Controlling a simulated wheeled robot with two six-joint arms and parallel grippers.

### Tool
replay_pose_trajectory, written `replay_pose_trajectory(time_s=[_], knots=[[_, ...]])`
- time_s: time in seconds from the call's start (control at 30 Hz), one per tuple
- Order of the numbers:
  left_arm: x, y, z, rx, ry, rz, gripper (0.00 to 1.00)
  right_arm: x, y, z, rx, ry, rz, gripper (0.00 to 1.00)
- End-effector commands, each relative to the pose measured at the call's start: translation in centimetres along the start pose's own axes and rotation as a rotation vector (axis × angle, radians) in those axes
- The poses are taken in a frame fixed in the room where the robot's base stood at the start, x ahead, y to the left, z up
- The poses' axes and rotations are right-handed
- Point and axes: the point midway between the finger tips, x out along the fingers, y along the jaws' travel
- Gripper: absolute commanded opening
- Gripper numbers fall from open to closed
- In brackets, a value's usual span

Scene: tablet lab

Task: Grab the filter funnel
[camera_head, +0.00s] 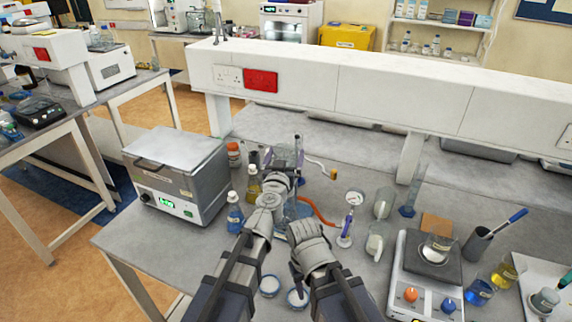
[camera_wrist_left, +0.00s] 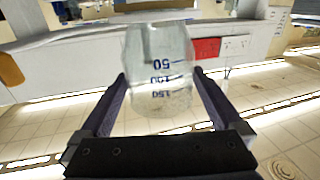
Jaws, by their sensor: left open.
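The clear vessel with blue marks 50, 100 and 150, which looks like the filter funnel (camera_wrist_left: 160,60), fills the middle of the left wrist view. My left gripper (camera_wrist_left: 160,78) is open, with one dark finger on each side of the vessel; I cannot tell whether they touch it. In the head view my left gripper (camera_head: 284,160) is over the bench by a thin metal stand rod, and it largely hides the funnel. A glass flask with an orange hose (camera_head: 318,212) is partly hidden behind my wrists. My right wrist is just right of the left one; its fingers do not show clearly.
A grey water bath (camera_head: 178,172) stands on the left, with a blue-liquid bottle (camera_head: 234,212) beside it. A gauge stand (camera_head: 348,225), glassware and a hotplate (camera_head: 428,270) stand on the right. A white raised shelf (camera_head: 390,88) runs behind.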

Motion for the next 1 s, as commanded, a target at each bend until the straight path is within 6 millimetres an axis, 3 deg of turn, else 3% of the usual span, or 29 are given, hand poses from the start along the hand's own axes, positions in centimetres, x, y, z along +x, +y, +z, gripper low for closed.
replay_pose_trajectory(time_s=[0.03, 0.2, 0.43, 1.0], knots=[[1.2, 0.0, -0.1, 0.0, 0.0, 0.0, 1.0, -0.1, 0.0, 0.0, 0.0, 0.0, 0.0, 0.46], [3.4, 0.0, -0.1, 0.0, 0.0, 0.0, 1.0, -0.1, 0.0, 0.0, 0.0, 0.0, 0.0, 0.46], [3.4, 0.0, -0.1, 0.0, 0.0, 0.001, 1.0, -0.1, 0.0, 0.0, 0.0, 0.0, 0.0, 0.46], [3.4, 0.0, -0.1, 0.0, 0.0, 0.001, 0.37, -0.1, 0.0, 0.0, 0.0, 0.0, 0.0, 0.46]])
